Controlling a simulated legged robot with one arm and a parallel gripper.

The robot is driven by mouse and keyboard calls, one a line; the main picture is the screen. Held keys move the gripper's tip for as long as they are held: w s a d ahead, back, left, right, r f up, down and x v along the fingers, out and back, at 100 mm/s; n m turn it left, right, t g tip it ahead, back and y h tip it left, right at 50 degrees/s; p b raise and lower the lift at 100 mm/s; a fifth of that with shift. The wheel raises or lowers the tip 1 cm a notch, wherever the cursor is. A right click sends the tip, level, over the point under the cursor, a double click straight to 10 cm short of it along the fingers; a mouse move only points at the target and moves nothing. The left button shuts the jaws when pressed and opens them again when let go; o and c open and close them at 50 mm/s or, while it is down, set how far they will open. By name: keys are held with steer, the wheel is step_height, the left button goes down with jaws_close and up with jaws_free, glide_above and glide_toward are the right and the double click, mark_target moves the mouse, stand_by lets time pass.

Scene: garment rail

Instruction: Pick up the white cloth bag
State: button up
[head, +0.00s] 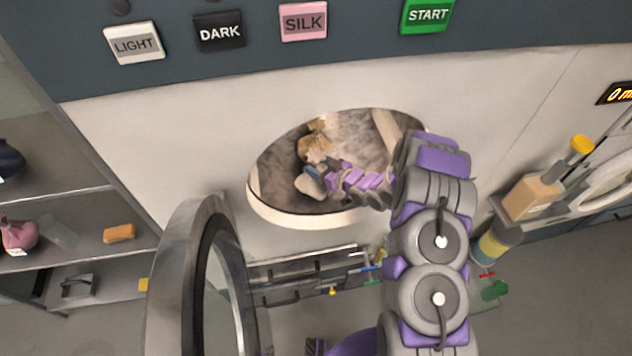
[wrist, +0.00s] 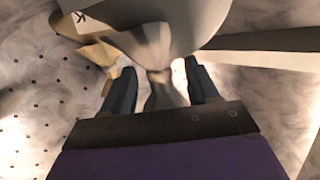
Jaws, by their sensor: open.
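A pale, whitish cloth bag (head: 309,187) lies inside the round drum, at its lower left, in the head view. In the wrist view the bag (wrist: 160,28) fills the top middle, and its narrowed, gathered part points down toward my gripper. My gripper (wrist: 158,75) is open, with one dark finger on each side of this gathered part. I cannot tell whether the fingers touch the cloth. In the head view my gripper (head: 313,175) is small and close to the bag, partly covering it.
A tan bag (head: 314,148) lies behind the white one; it also shows in the wrist view (wrist: 92,47). The drum opening's pale rim (head: 330,218) surrounds my arm. The open round door (head: 187,270) stands at the left. Shelves with several items are farther left.

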jaws_close()
stand_by(0.4)
stand_by(0.4)
